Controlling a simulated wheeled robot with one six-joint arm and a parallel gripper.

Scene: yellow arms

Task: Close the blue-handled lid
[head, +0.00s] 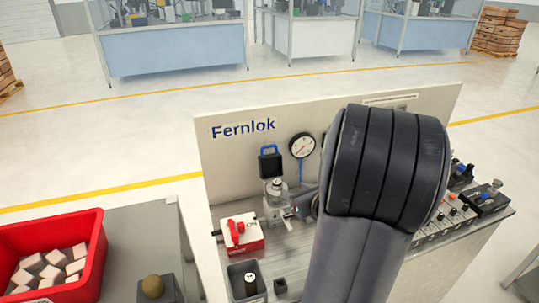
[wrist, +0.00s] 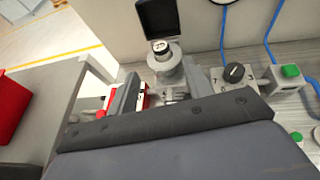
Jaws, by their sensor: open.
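The lid (head: 270,165) is a dark square plate with a blue handle on its top edge. It stands raised, roughly upright, behind a small grey metal fixture (head: 276,203) with a round piece on top. In the wrist view the dark lid (wrist: 158,18) stands at the top, just behind the fixture (wrist: 166,68); its blue handle is out of frame. My gripper (wrist: 162,92) is open in the wrist view, its fingers apart on the near side of the fixture, with no lid between them. In the head view my dark arm hides most of the gripper.
A red-and-white box (head: 240,236) sits left of the fixture. A pressure gauge (head: 302,145) is on the back panel (head: 230,165). A knob (wrist: 234,73) and a green button (wrist: 290,71) are right of the fixture. A red bin (head: 88,262) with pale blocks stands at left.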

